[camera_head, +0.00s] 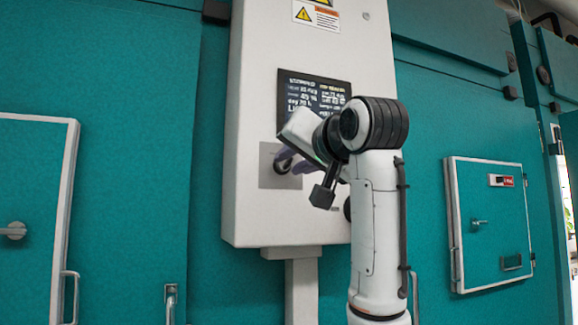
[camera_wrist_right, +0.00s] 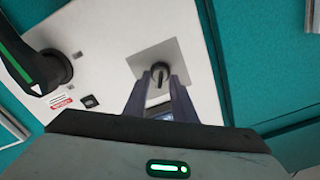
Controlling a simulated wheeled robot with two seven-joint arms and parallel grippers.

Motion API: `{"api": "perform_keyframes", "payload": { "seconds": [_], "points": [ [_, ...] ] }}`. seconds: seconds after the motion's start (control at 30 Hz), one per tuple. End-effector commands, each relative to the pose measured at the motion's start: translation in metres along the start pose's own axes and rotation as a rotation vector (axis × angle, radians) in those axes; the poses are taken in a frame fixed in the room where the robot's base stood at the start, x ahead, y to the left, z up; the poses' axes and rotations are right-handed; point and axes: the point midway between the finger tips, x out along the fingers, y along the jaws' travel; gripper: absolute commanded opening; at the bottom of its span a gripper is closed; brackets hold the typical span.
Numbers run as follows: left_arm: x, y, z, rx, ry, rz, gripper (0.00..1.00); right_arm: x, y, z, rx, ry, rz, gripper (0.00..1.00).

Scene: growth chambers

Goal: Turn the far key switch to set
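The far key switch is a dark round knob on a grey square plate, low on the white control cabinet (camera_head: 250,110). In the head view the switch (camera_head: 282,161) shows at the left of my right gripper (camera_head: 291,163), whose fingers reach to it. In the right wrist view the switch (camera_wrist_right: 160,72) lies between the two fingertips of my right gripper (camera_wrist_right: 160,80). The fingers are apart, one on each side of the knob, with a narrow gap showing; contact is not clear. The set mark is not readable. My left gripper is not in view.
A dark display (camera_head: 300,92) with white text sits above the switch plate, partly hidden by my right arm. Teal chamber walls stand behind. A small white-framed door (camera_head: 490,225) is at right, a larger one (camera_head: 30,210) at left. The wrist view shows a warning label (camera_wrist_right: 60,102).

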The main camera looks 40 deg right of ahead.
Motion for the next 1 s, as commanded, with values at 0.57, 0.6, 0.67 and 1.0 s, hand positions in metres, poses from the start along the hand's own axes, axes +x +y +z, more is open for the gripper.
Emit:
{"api": "perform_keyframes", "payload": {
  "seconds": [0.57,0.6,0.67,1.0],
  "points": [
    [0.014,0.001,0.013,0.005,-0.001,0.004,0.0,-0.082,0.0,0.0,0.002,0.003,-0.001,0.24],
    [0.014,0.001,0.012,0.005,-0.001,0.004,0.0,-0.083,0.0,0.0,0.002,0.002,-0.001,0.24],
    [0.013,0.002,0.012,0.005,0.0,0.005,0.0,-0.083,0.0,0.0,0.002,0.002,-0.001,0.24],
    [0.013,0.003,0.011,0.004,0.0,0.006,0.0,-0.082,0.0,0.0,0.001,0.001,-0.001,0.24]
  ]
}}
